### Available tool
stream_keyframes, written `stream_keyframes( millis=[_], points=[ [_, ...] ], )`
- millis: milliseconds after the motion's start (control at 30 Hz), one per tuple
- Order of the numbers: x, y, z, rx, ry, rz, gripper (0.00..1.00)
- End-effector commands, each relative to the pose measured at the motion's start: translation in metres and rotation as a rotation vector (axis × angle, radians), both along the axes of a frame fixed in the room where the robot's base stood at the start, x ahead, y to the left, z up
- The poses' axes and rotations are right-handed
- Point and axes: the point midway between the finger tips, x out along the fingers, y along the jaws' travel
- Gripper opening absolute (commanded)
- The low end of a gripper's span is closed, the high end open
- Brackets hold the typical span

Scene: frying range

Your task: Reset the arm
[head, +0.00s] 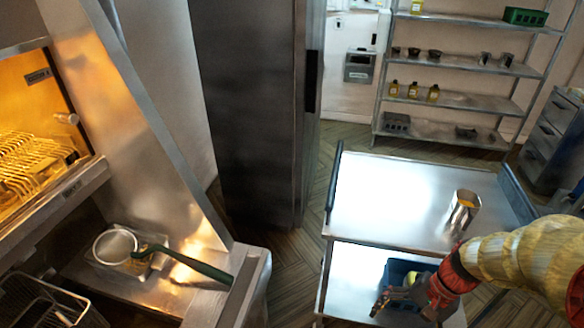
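My arm, with a yellowish sleeve and a red band, reaches in from the right edge of the head view. My gripper (392,302) points down and to the left at the front of the steel cart (375,205). It is dark and small here, and I cannot tell whether its fingers are apart or closed. It overlaps a blue bin (394,267) in the picture, on the cart's lower shelf. The bin has something yellowish in it, partly hidden by the gripper. I cannot tell whether gripper and bin touch.
A metal cup (464,208) stands on the cart's top, close to my arm. At left, a fryer counter holds a steel pan (110,268) with a strainer and a green-handled tool (190,264). A tall dark cabinet (250,110) stands mid-view. Shelving (455,68) stands behind.

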Motion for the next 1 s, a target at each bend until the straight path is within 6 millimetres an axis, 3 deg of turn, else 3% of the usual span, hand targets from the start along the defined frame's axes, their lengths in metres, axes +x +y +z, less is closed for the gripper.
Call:
stream_keyframes(
  millis=[367, 667, 800, 1000],
  points=[
    [-0.029, 0.009, 0.094, -0.379, -0.307, 0.431, 0.89],
    [-0.038, 0.051, 0.163, -0.495, -0.608, 0.573, 0.89],
    [-0.04, 0.065, 0.174, -0.496, -0.67, 0.613, 0.89],
    [-0.04, 0.069, 0.173, -0.491, -0.671, 0.627, 0.89]
  ],
)
